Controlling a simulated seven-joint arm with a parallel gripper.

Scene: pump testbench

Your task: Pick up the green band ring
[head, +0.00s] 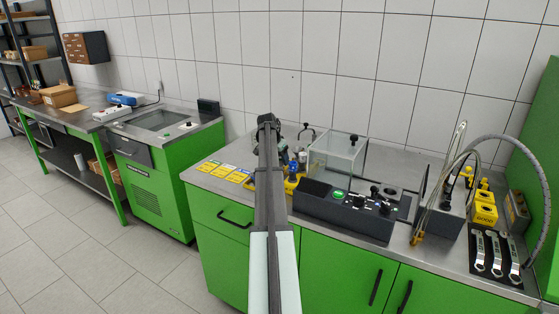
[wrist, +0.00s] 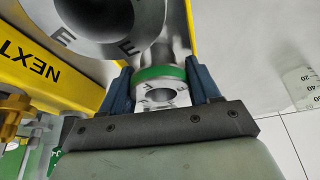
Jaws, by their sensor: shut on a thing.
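The green band ring (wrist: 160,75) is a short silver metal ring with a green band and dark letters on its face. In the wrist view it sits between the two blue fingers of my gripper (wrist: 158,80), which are shut on its sides. In the head view my gripper (head: 268,122) is over the back of the bench, left of the clear box, and the ring cannot be made out there. I cannot tell whether the ring is still touching the surface below.
A larger lettered metal ring (wrist: 85,20) and a yellow holder marked NEXT (wrist: 45,70) are close by in the wrist view. In the head view a clear box (head: 338,152) and a dark control block (head: 343,208) stand to the right. Yellow cards (head: 232,172) lie left.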

